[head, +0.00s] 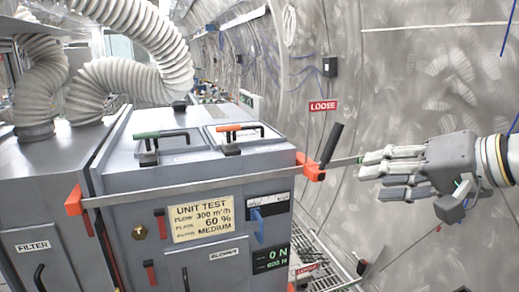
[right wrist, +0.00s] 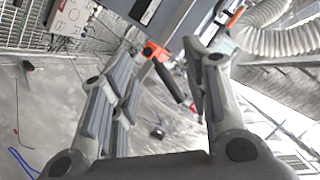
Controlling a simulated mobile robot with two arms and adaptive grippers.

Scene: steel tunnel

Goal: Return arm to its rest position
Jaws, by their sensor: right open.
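My right gripper (head: 392,172) comes in from the right in the head view. It is open and empty, with its fingers pointing left. Its spread fingers also show in the right wrist view (right wrist: 160,95). Left of its fingertips is a black handle (head: 332,144) on an orange bracket (head: 311,168) at the end of a metal strap (head: 190,187). The black handle appears between the fingers in the right wrist view (right wrist: 168,82), apart from them as far as I can tell. My left gripper is not in view.
The grey test cabinet (head: 120,185) fills the left and middle, with white ribbed hoses (head: 125,85) above it. A red LOOSE sign (head: 323,105) is on the curved steel wall (head: 420,85). A metal grating (head: 320,262) lies low beside the cabinet. Space around the right gripper looks clear.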

